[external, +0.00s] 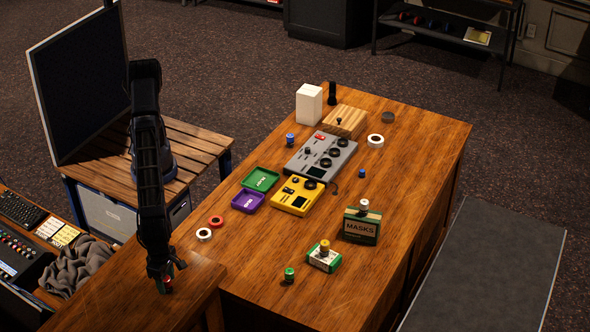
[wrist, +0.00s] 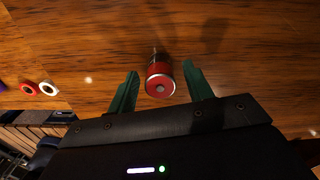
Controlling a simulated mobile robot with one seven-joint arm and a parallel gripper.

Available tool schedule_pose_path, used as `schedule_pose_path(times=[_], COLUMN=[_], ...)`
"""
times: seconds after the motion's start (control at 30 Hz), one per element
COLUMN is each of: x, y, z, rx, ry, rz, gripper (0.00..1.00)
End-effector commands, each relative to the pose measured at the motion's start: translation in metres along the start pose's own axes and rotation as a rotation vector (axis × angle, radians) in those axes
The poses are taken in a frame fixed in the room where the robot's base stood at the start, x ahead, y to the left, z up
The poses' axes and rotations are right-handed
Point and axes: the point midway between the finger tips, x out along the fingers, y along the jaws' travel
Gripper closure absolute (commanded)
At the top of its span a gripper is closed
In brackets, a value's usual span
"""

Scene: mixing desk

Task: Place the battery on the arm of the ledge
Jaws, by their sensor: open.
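A red cylinder (wrist: 160,82) with a silver rim and a thin pin at its far end shows in the wrist view; it looks like the battery, but I cannot be sure. My gripper (wrist: 161,71) is open, with one green finger on each side of the cylinder and visible gaps to both. In the external view my gripper (external: 165,277) is low over the lower wooden arm of the desk (external: 120,290), and the red cylinder (external: 167,284) shows at its fingertips. Whether the cylinder rests on the wood is hard to tell.
A red ring (external: 216,221) and a white ring (external: 204,234) lie nearby. Purple (external: 248,200) and green (external: 261,179) trays, a yellow device (external: 297,195) and a grey mixer (external: 321,156) stand further back. A masks box (external: 361,226) is at right. The desk's front middle is mostly clear.

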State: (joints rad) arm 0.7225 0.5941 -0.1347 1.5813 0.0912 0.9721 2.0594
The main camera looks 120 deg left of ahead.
Motion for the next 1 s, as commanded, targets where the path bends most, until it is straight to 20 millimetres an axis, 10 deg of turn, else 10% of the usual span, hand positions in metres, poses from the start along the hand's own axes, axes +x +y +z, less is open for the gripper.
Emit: schedule_pose_path(times=[1.0], x=[-0.122], y=[0.0], z=[0.0], rx=[0.0], ry=[0.0], rz=[0.0], gripper=[0.49])
